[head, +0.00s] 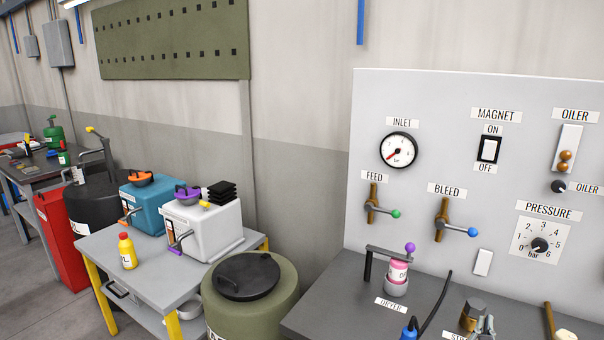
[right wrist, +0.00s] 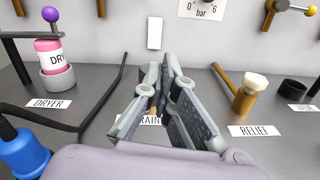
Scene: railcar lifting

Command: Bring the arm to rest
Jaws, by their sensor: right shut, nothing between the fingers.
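My right gripper (head: 484,326) shows at the bottom edge of the head view, low over the grey bench by the wall panel. In the right wrist view its grey fingers (right wrist: 162,72) come together with nothing between them. They point at the panel and partly cover a label behind them. My left gripper is not in view.
The panel (head: 440,110) carries a gauge (head: 398,150), feed valve (head: 374,205), bleed valve (head: 448,220), magnet switch (head: 489,149) and pressure knob (head: 540,245). A dark hose (right wrist: 105,85) and a blue object (right wrist: 22,152) lie left of the gripper. A green drum (head: 250,300) stands left of the bench.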

